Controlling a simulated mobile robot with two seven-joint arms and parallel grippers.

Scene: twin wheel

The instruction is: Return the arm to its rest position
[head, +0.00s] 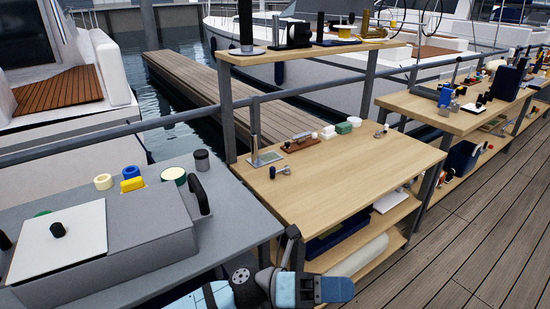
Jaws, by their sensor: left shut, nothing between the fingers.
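My left arm, in light blue and dark grey, comes in at the bottom of the head view, low in front of the wooden workbench (365,165). My left gripper (292,233) appears as a small dark grey shape pointing up by the bench's front left corner. It is shut, with nothing seen in it. It looks close to the bench edge, but I cannot tell whether it touches. My right gripper is not in view.
A grey counter (130,290) with a lidded box (105,245) stands at the left. Small parts line the bench's back edge, including a green block (344,128). A bolt-like part (280,171) lies further forward. The bench's front middle is clear.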

